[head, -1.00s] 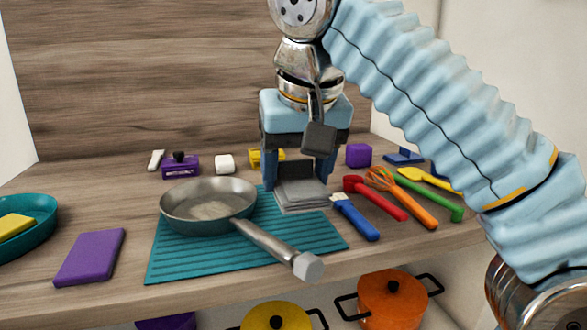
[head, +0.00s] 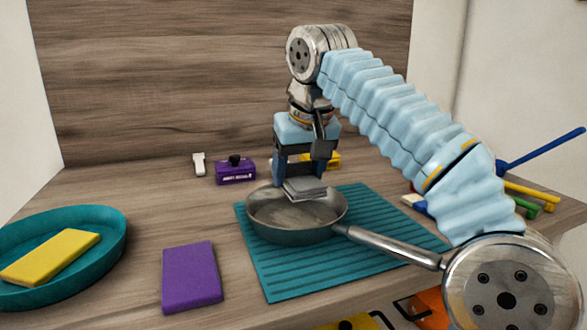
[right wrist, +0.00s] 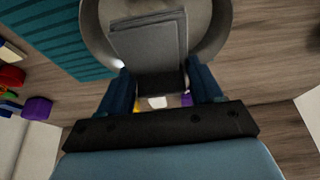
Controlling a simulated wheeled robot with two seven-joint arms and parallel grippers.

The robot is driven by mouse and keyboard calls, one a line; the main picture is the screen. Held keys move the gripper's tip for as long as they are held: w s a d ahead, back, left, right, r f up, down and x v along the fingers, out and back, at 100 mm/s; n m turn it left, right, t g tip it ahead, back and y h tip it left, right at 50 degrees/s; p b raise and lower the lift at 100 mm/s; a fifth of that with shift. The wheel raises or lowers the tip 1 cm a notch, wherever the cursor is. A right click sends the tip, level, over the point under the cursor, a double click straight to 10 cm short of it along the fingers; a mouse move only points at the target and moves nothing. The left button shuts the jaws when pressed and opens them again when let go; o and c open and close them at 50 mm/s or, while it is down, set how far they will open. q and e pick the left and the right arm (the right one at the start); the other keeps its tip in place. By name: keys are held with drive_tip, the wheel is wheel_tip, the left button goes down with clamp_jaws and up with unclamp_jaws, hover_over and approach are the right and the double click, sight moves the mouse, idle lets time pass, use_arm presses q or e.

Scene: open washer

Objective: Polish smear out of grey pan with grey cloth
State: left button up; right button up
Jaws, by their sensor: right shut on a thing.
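The grey pan (head: 265,232) sits on a teal ribbed mat (head: 275,283), its handle pointing right and toward me. A faint brownish smear (head: 290,216) shows on the pan's inner floor. My right gripper (head: 299,176) is shut on the folded grey cloth (head: 305,190). It holds the cloth over the back part of the pan; I cannot tell whether the cloth touches the pan floor. In the right wrist view the cloth (right wrist: 150,45) sits between the fingers, with the pan's rim (right wrist: 97,35) around it. My left gripper is out of view.
A teal basin (head: 105,258) with a yellow sponge (head: 50,258) stands at left. A purple box (head: 235,172) and a white item (head: 199,164) stand behind. Utensils (head: 530,195) lie at right, partly behind my arm.

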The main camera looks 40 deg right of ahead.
sight(297, 220)
drive_tip(key=shift+w, duration=0.25)
use_arm(q)
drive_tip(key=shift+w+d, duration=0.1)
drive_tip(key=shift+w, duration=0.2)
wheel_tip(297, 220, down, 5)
drive_tip(key=b, duration=0.4)
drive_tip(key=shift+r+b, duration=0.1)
drive_tip(key=shift+b, duration=0.25)
use_arm(e)
wheel_tip(297, 220, down, 6)
drive_tip(key=shift+f, duration=0.1)
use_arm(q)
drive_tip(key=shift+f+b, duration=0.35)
use_arm(e)
drive_tip(key=shift+f, duration=0.45)
drive_tip(key=shift+s, duration=0.15)
drive_tip(key=shift+s+a, duration=0.15)
drive_tip(key=shift+s, duration=0.4)
